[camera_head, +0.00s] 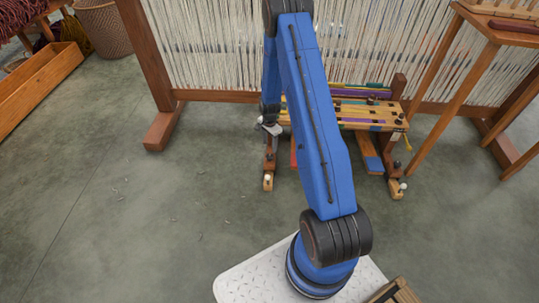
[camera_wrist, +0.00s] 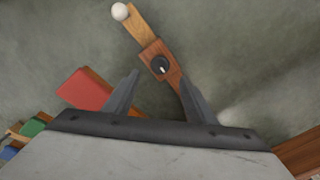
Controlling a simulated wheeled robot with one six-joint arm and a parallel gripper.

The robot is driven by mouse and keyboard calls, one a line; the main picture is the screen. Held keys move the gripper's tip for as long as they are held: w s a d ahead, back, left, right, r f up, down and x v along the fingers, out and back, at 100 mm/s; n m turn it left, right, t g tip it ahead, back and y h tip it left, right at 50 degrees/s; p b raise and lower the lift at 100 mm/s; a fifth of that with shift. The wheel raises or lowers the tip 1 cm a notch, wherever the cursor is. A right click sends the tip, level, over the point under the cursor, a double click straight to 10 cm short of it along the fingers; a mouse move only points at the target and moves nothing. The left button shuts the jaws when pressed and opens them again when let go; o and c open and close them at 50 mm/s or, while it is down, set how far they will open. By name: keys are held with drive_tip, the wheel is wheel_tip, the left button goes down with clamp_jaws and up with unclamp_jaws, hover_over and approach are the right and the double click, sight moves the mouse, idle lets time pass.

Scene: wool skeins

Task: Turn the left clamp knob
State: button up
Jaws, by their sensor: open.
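The left clamp knob (camera_wrist: 160,65) is a round black knob with a pale mark. It sits on a reddish-brown wooden block on the left foot (camera_wrist: 136,25) of a small wooden stand, which ends in a white ball. My gripper (camera_wrist: 159,77) is open, with its two dark fingers apart. In the wrist view the knob appears just beyond and between the fingertips, with no visible contact. In the head view my gripper (camera_head: 268,128) is at the left end of the stand (camera_head: 345,118), above the left foot (camera_head: 268,180), partly hidden by my blue arm.
A large loom (camera_head: 160,125) stands behind. A red block (camera_wrist: 85,90) lies left of the fingers. The floor at left is mostly clear.

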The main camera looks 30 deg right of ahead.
sight(270, 156)
wheel_tip(270, 156, down, 8)
drive_tip(key=shift+f, duration=0.25)
drive_tip(key=shift+c, duration=0.6)
drive_tip(key=c, duration=0.9)
